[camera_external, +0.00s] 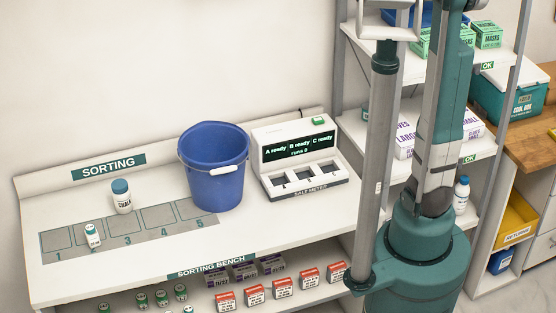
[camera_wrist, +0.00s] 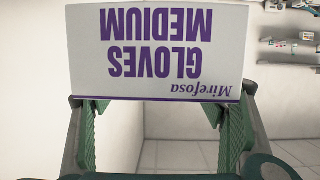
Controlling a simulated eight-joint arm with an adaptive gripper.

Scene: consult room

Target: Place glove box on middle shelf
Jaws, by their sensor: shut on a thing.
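My gripper (camera_wrist: 160,118) is shut on a white glove box (camera_wrist: 158,52) in the wrist view. The box has purple lettering, "GLOVES MEDIUM", which reads upside down there. A green finger shows at each side below the box. In the external view my gripper and the held box are not in view. The middle shelf (camera_external: 400,169) stands behind my arm at the right. On it are a white box with purple lettering (camera_external: 404,138) and another marked "SMALL" (camera_external: 471,128), either side of my arm. My arm hides the stretch between them.
Green mask boxes (camera_external: 487,35) stand on the upper shelf. A white bottle (camera_external: 461,194) stands on the lower one. A teal cool box (camera_external: 512,97) is at the right. The sorting bench (camera_external: 270,225) holds a blue bucket (camera_external: 214,165) and a salt meter (camera_external: 298,160).

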